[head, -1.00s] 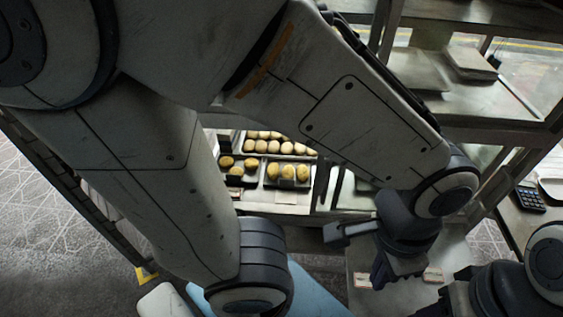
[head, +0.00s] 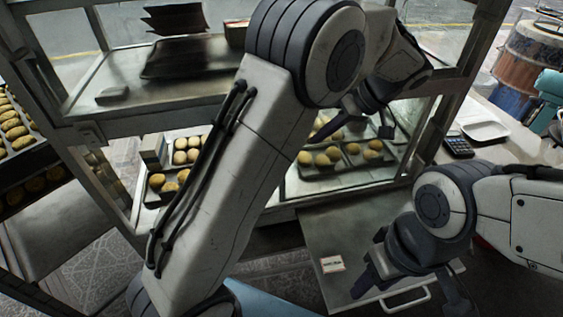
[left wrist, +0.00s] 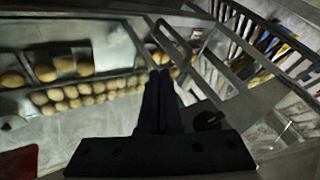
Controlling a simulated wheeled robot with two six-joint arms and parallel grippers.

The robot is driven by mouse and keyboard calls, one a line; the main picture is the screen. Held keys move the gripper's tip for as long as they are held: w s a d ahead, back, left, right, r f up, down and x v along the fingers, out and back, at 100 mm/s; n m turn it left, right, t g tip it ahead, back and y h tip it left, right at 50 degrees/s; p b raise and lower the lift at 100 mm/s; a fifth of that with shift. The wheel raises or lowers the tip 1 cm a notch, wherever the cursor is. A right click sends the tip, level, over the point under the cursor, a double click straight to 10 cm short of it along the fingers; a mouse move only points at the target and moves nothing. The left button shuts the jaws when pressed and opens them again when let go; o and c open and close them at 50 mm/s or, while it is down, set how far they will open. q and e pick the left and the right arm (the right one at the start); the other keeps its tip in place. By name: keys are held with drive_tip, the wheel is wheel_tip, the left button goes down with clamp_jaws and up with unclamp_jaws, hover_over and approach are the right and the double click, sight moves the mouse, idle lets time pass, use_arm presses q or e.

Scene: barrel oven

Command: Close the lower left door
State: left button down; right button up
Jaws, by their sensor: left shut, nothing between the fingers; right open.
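A metal and glass display cabinet (head: 130,122) with trays of buns fills the middle of the head view. A flat metal door panel (head: 318,232) with a small label and a bar handle (head: 405,299) extends outward below the lower trays. I cannot tell whether it is the lower left door, since my left arm covers much of the lower left front. My left gripper (head: 325,133) is shut and empty in front of the lower compartment. In the left wrist view its fingers (left wrist: 160,88) point toward the buns. My right gripper (head: 410,299) is open over the panel's outer right part.
Bun trays (head: 345,168) lie inside the lower compartment. A dark tray (head: 185,58) is on the upper shelf. A rack of buns (head: 22,130) stands at the left. A calculator (head: 458,146) and white dish (head: 485,131) lie on the right counter.

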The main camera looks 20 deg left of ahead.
use_arm(q)
drive_tip(key=s+a+f, duration=0.3)
drive_tip(key=a+f, duration=0.4)
drive_tip(key=a, duration=0.1)
drive_tip(key=shift+s+a+f, duration=0.25)
drive_tip(key=shift+s+f, duration=0.05)
drive_tip(key=shift+s, duration=0.1)
drive_tip(key=shift+a, duration=0.1)
